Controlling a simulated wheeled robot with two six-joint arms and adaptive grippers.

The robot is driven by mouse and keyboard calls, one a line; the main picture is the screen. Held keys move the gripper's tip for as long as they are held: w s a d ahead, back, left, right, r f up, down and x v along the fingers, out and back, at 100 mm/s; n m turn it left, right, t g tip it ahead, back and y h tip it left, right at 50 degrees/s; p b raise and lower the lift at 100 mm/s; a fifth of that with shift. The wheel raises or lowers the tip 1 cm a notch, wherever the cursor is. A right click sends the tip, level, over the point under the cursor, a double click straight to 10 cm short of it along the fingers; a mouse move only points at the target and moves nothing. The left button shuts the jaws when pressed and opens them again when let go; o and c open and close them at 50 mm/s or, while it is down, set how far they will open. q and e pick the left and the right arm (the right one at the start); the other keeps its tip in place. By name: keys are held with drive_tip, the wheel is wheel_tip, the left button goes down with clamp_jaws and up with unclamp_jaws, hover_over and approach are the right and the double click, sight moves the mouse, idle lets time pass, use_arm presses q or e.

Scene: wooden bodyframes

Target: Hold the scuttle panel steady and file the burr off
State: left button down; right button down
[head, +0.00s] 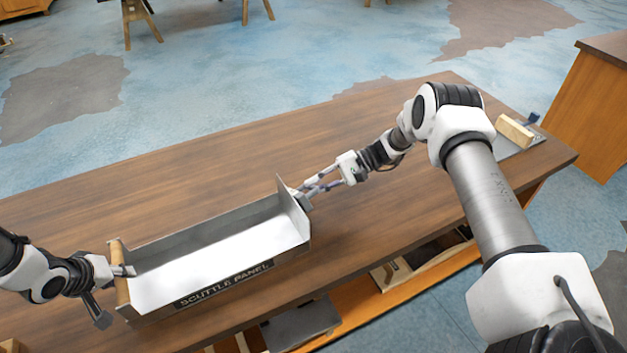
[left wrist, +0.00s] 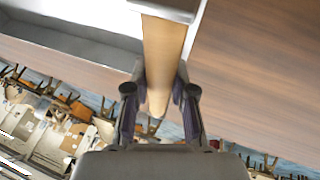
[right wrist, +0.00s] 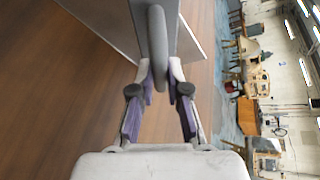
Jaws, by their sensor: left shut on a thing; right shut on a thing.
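The scuttle panel (head: 215,262), a long bright metal trough with a dark name label, lies on the bench. A wooden strip (head: 121,283) runs along its left end. My left gripper (head: 124,271) is shut on that strip, which stands between its fingers in the left wrist view (left wrist: 160,65). My right gripper (head: 308,191) is at the panel's raised right end plate (head: 290,207). It is shut on a grey rounded bar (right wrist: 157,45), lying against the metal plate. I cannot tell whether this bar is a file or part of the panel. No burr can be made out.
A wooden block (head: 515,131) and a blue-ended item lie on a grey plate at the bench's far right. A wooden cabinet (head: 598,110) stands beyond. An open shelf is under the bench front.

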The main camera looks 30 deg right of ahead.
drive_tip(key=s, duration=0.5)
drive_tip(key=shift+s+d, duration=0.1)
drive_tip(key=shift+s, duration=0.25)
drive_tip(key=d, duration=0.6)
drive_tip(key=shift+w, duration=0.2)
drive_tip(key=shift+d, duration=0.15)
drive_tip(key=d, duration=0.2)
drive_tip(key=shift+d, duration=0.4)
idle(0.4)
